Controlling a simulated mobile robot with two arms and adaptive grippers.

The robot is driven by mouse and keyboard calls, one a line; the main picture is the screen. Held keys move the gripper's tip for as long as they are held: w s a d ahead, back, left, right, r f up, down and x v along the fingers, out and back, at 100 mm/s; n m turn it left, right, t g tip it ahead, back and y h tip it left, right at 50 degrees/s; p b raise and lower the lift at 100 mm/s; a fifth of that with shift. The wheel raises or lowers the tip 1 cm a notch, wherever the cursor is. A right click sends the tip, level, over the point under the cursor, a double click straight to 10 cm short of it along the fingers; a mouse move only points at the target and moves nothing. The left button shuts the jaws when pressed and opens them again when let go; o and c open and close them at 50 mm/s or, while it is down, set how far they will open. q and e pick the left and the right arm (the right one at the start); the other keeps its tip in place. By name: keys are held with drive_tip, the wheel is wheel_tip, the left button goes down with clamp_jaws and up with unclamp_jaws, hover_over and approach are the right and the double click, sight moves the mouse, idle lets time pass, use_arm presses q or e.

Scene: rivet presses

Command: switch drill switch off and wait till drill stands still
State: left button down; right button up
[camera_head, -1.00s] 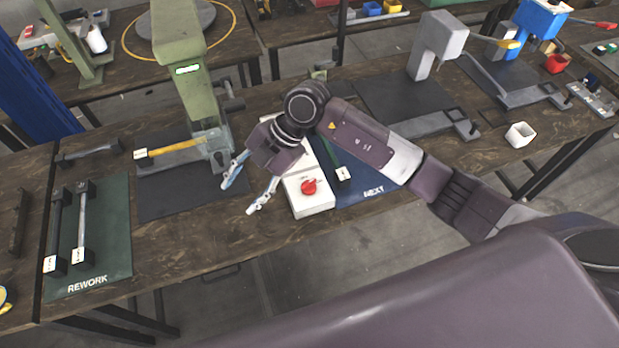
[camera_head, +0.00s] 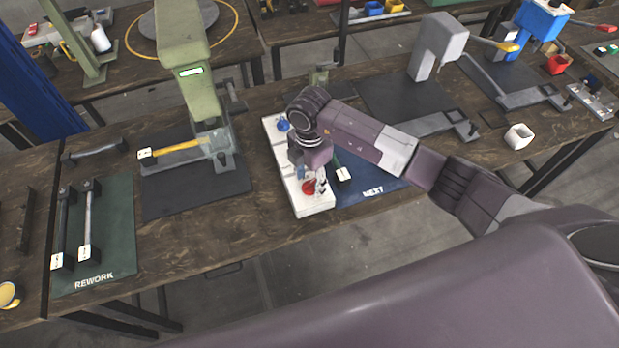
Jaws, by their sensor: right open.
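A white control box (camera_head: 314,208) stands near the front edge of the bench, with a red knob (camera_head: 308,188) at its near end and a blue knob (camera_head: 283,123) at its far end. My right gripper (camera_head: 311,179) is open and points down at the red knob, its fingertips beside or just above it. I cannot tell whether they touch it. The gripper hides the middle of the box. A green machine (camera_head: 182,38) with a lit display stands to the left; I cannot tell whether any part of it turns. My left gripper is not in view.
A yellow-handled part (camera_head: 176,147) lies at the green machine's base. A blue NEXT mat (camera_head: 376,196) lies right of the box. A green REWORK mat (camera_head: 118,262) with two bars lies at left. A grey press (camera_head: 436,42) stands at the back right.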

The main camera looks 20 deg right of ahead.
drive_tip(key=shift+f, duration=0.15)
drive_tip(key=c, duration=1.2)
drive_tip(key=shift+o, duration=0.2)
